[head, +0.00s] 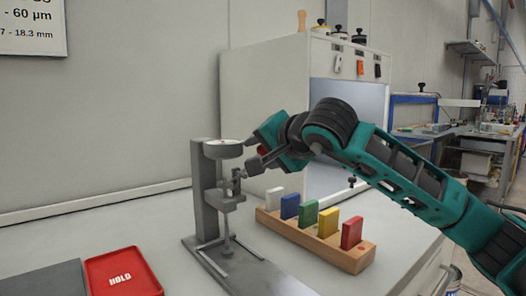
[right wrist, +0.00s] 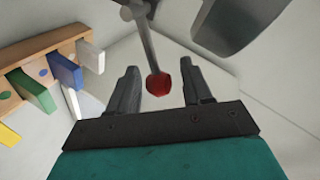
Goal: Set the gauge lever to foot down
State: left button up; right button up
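The thickness gauge (head: 205,185) is a grey stand with a round dial (head: 223,148) on top and a thin spindle above a flat base (head: 232,272). Whether its foot touches the base is too small to tell. My right gripper (head: 253,153) is beside the dial. Its fingers (right wrist: 159,75) are open, one on each side of the red knob, with gaps visible. My left gripper is not in view.
A wooden rack (head: 315,240) of several coloured blocks stands right of the gauge, below my right arm. A red tray marked HOLD (head: 122,272) and a dark grey mat (head: 45,280) lie front left. A pale cabinet (head: 262,90) stands behind.

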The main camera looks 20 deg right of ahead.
jog(key=v, duration=1.3)
jog(key=shift+p, duration=0.3)
jog(key=shift+f, duration=0.1)
